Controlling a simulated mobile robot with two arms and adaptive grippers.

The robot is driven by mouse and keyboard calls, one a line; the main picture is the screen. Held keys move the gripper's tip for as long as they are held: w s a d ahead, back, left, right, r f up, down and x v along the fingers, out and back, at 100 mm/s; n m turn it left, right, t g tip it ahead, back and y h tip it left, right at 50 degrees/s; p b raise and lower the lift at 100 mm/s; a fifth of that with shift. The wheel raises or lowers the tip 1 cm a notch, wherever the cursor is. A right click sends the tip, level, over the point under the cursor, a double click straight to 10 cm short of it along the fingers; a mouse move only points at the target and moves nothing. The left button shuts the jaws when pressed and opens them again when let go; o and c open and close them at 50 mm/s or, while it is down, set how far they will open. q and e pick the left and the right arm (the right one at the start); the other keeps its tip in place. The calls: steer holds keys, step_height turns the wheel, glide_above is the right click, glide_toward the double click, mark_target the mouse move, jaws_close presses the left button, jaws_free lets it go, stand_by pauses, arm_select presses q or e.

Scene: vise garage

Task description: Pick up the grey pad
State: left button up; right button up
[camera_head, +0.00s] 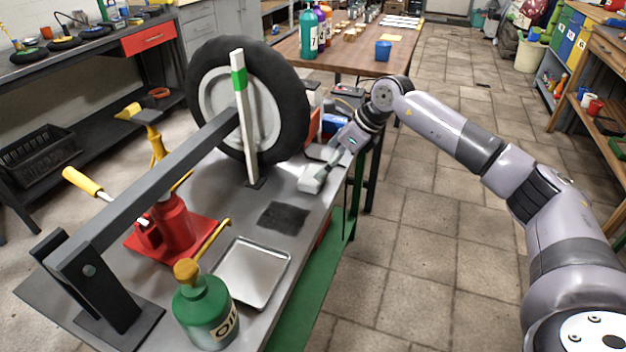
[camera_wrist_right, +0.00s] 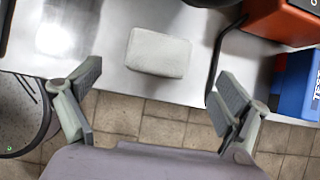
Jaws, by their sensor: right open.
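The grey pad (camera_wrist_right: 158,52) is a light grey block with rounded corners, lying on the metal bench top near the bench's edge. In the head view the pale block of the pad (camera_head: 311,180) shows at the bench's right side, in front of the tyre. My right gripper (camera_wrist_right: 158,82) is open and empty, its two fingers spread to either side of the pad's line with the pad just beyond them. In the head view my right gripper (camera_head: 330,158) hangs close to the pad; contact cannot be told. My left gripper is not in view.
A tyre (camera_head: 292,105) on a stand rises left of the right gripper. An orange-red box (camera_wrist_right: 282,22) and a blue box (camera_wrist_right: 298,85) stand beside the pad. A dark mat (camera_head: 284,217), metal tray (camera_head: 252,272) and green oil can (camera_head: 205,312) are nearer. Floor right of the bench is clear.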

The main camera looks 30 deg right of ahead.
mark_target(313, 179)
steer(key=shift+x, duration=0.8)
steer(key=x, duration=0.3)
steer(key=shift+a+f, duration=0.2)
steer(key=shift+f, duration=0.15)
steer(key=shift+w+f, duration=0.25)
steer(key=shift+s+r, duration=0.1)
steer(key=shift+c, duration=0.5)
steer(key=c, duration=0.4)
steer(key=shift+c, duration=1.4)
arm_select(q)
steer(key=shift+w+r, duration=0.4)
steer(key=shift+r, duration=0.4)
arm_select(e)
steer(key=c, duration=0.4)
steer(key=shift+o, duration=0.2)
